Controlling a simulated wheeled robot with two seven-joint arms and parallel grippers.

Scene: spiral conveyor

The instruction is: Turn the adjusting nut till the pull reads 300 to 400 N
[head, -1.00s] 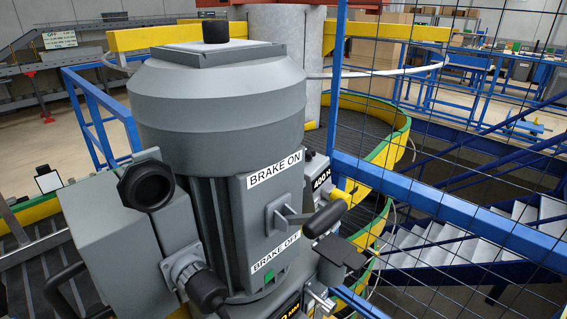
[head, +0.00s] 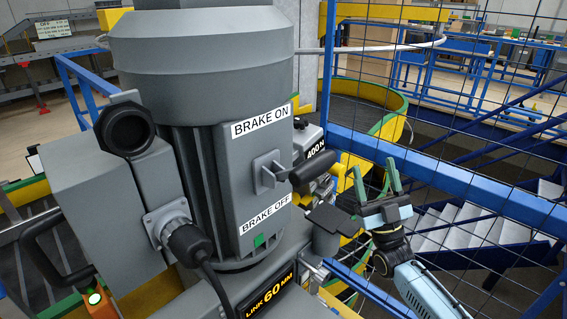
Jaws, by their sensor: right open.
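My right gripper (head: 376,172) is open and empty, its fingers pointing up, to the right of the grey drive motor (head: 205,100) and in front of the mesh fence. A "400 N" label (head: 316,149) shows at the motor's right side, partly hidden behind it; no pointer or reading can be made out. I cannot pick out the adjusting nut; metal parts below and behind the brake lever (head: 268,172) are partly hidden. My left gripper is not in view.
The lever sits between "BRAKE ON" (head: 261,121) and "BRAKE OFF" (head: 264,212) labels. A "LINK 60 MM" plate (head: 270,295) is below. A blue rail (head: 455,190) and mesh fence stand at right. A black cable (head: 214,285) hangs in front.

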